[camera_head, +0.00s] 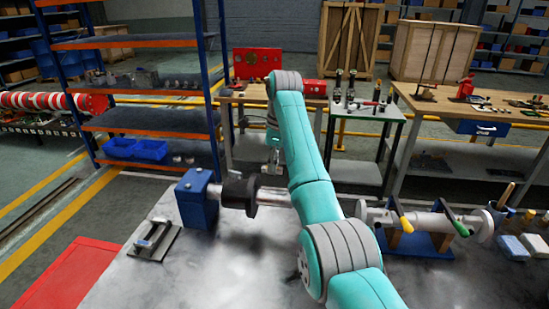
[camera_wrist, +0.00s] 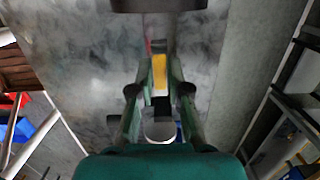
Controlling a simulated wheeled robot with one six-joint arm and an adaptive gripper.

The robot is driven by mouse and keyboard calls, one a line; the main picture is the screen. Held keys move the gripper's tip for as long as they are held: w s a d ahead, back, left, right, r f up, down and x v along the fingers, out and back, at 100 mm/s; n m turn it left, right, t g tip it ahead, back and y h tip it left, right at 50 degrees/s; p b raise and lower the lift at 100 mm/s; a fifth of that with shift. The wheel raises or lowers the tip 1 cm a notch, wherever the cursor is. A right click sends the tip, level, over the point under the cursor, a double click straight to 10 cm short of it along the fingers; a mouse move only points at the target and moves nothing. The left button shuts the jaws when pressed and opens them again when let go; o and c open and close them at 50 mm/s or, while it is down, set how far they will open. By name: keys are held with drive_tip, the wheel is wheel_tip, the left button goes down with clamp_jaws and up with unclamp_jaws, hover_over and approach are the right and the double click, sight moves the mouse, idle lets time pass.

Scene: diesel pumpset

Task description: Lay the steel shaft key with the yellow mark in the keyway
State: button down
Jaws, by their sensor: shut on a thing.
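My gripper (camera_wrist: 160,82) is shut on the steel shaft key (camera_wrist: 159,74), whose yellow mark faces the wrist camera between the two fingers. In the head view my arm hides much of the hand, and the key cannot be made out there. A bright steel shaft (camera_head: 274,196) lies level beside a black hub (camera_head: 240,193) and a blue block (camera_head: 197,198) on the grey bench. My gripper seems to be above or behind the shaft; the gap cannot be told. The keyway cannot be made out in either view.
A small dark stand (camera_head: 153,241) is at the bench's left, near a red panel (camera_head: 72,272). A grey pump-like assembly with yellow and green handles (camera_head: 425,222) stands right of my arm. A blue-post shelf rack (camera_head: 150,95) and side tables are behind. The front middle bench is clear.

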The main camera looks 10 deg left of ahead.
sight(272, 192)
idle(0.4)
drive_tip(key=shift+f, duration=2.9)
drive_tip(key=shift+f, duration=0.85)
drive_tip(key=c, duration=1.1)
unclamp_jaws()
drive_tip(key=shift+o, duration=0.2)
